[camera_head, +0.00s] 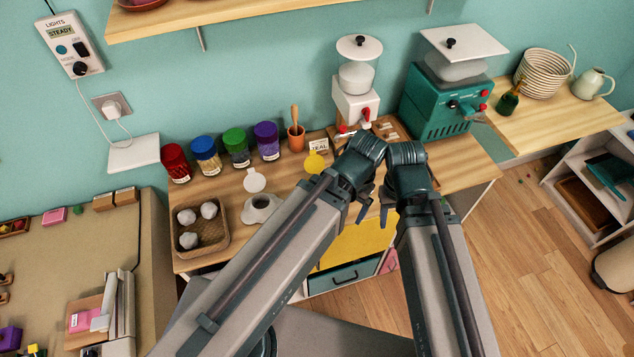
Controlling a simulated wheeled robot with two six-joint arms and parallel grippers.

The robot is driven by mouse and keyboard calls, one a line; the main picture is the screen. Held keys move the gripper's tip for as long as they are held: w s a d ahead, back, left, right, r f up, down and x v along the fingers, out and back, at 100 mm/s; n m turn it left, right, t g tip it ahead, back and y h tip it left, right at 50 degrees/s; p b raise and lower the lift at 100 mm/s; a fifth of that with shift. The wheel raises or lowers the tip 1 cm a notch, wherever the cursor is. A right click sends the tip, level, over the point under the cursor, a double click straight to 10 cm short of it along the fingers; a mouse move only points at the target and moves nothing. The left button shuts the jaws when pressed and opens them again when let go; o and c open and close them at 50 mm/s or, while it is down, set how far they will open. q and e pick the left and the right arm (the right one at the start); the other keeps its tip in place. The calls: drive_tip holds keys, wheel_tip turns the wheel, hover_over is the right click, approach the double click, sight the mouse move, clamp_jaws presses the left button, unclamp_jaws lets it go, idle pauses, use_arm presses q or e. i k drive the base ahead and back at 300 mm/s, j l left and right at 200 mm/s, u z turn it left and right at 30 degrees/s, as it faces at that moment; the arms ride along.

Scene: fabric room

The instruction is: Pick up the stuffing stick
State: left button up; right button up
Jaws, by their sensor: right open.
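A wooden stick (294,115) stands upright in a small terracotta cup (297,138) at the back of the wooden worktop; it looks like the stuffing stick, and its lower end is hidden in the cup. My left gripper (362,207) hangs at the end of the arm from the left, over the worktop's front; its jaws are too small and dark to read. My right gripper (385,210) hangs beside it, open and apart from the stick. Both are to the right of the cup and nearer to me.
Several coloured jars (237,147) stand left of the cup. A basket (202,245) with white balls and a pale funnel-like piece (261,208) lie in front. A white machine (356,100) and a teal machine (440,105) stand to the right. A shelf (250,15) hangs above.

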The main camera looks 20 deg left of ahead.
sight(295, 108)
drive_tip(key=i+l+u, duration=0.25)
drive_tip(key=u, duration=0.15)
drive_tip(key=i+l+u, duration=0.35)
drive_tip(key=k, duration=0.1)
